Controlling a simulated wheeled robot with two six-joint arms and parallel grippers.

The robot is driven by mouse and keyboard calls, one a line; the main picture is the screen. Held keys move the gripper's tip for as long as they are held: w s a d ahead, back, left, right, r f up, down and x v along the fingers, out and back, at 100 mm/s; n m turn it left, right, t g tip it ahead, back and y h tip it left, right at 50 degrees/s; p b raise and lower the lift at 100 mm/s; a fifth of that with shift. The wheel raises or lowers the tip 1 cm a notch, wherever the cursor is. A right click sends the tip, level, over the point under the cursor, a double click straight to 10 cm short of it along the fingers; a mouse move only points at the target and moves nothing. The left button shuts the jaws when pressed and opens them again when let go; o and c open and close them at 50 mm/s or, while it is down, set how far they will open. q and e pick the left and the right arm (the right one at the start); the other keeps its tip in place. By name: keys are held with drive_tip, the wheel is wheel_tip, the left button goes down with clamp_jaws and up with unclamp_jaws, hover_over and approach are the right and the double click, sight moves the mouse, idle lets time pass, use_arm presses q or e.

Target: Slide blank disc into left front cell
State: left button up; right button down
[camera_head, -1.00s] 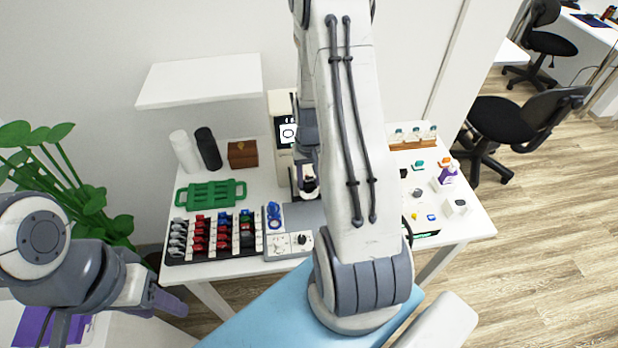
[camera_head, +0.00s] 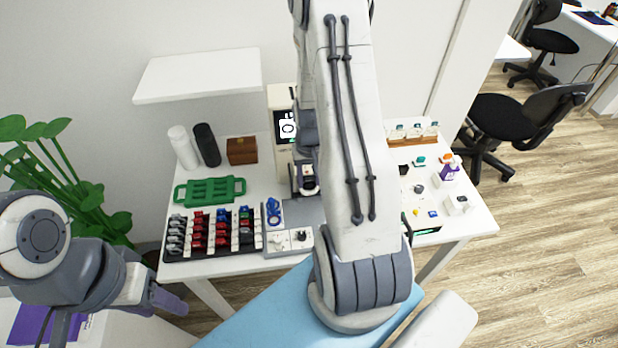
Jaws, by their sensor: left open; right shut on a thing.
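My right gripper (camera_head: 306,184) points down in front of a pale upright machine (camera_head: 281,101) with a dark screen. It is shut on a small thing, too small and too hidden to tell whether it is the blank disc. My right forearm covers the middle of the table. My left gripper (camera_head: 171,301) is open and empty at the lower left, apart from the table. A dark rack (camera_head: 213,261) with several rows of small grey, red and blue pieces stands at the table's front left. I cannot make out which cell is the left front one.
A green tray (camera_head: 209,190) lies behind the rack. A grey unit (camera_head: 289,241) with blue rings (camera_head: 273,211) is right of it. White and black cylinders and a brown box (camera_head: 242,151) stand at the back. Small items and a purple bottle (camera_head: 450,169) are at right.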

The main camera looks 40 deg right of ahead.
drive_tip(key=shift+f+b, duration=0.35)
drive_tip(key=shift+f, duration=0.25)
drive_tip(key=shift+c, duration=1.6)
unclamp_jaws()
wheel_tip(320, 180, up, 11)
drive_tip(key=shift+f+b, duration=0.2)
drive_tip(key=shift+b, duration=0.4)
